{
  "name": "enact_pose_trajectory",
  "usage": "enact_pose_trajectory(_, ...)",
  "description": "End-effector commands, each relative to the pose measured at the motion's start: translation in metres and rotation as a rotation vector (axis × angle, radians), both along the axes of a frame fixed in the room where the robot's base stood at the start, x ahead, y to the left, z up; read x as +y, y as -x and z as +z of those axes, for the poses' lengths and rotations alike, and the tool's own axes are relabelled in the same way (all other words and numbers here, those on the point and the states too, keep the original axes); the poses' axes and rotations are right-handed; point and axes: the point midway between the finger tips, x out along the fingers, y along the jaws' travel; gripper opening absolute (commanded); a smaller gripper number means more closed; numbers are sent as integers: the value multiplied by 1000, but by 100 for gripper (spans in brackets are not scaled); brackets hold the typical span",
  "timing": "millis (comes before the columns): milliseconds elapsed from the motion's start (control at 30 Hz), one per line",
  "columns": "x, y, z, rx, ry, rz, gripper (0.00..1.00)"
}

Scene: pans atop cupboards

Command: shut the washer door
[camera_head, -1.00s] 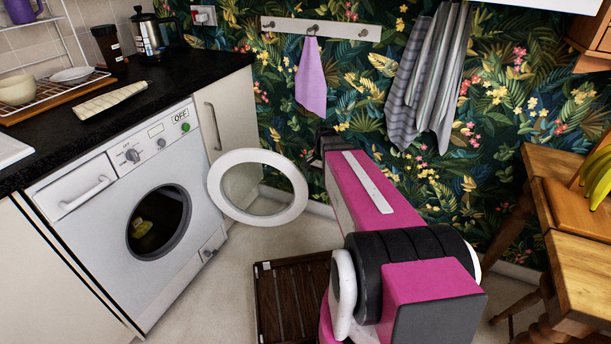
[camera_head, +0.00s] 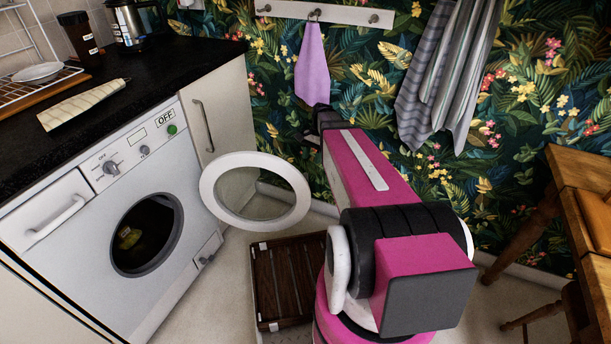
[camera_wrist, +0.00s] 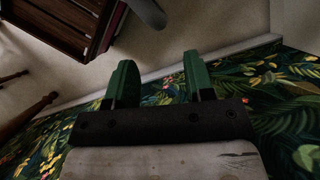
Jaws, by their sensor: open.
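The white washer (camera_head: 115,235) stands under the counter on the left in the head view. Its round door (camera_head: 208,190), a white ring with a clear centre, is swung wide open, out to the right of the dark drum opening (camera_head: 147,235). In the head view my pink arm reaches toward the wallpapered wall, to the right of the door and apart from it in the picture; the fingers are hidden there. In the wrist view my gripper (camera_wrist: 160,82) shows two green fingers spread apart with nothing between them. A pale curved edge at the top there may be the door.
A slatted dark wooden crate (camera_head: 290,280) sits on the floor below the door; it also shows in the wrist view (camera_wrist: 65,22). A wooden table (camera_head: 585,200) and a stool (camera_head: 560,315) stand at right. A purple cloth (camera_head: 311,65) and striped towels (camera_head: 445,75) hang on the wall.

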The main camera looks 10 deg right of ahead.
Motion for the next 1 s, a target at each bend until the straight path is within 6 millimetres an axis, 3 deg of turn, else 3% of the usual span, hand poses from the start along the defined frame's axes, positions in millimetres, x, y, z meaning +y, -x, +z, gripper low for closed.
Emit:
enact_pose_trajectory(533,23,20,-74,1,0,0,48)
enact_pose_trajectory(733,27,24,-87,0,0,1,48)
enact_pose_trajectory(1000,28,25,-90,0,0,0,48)
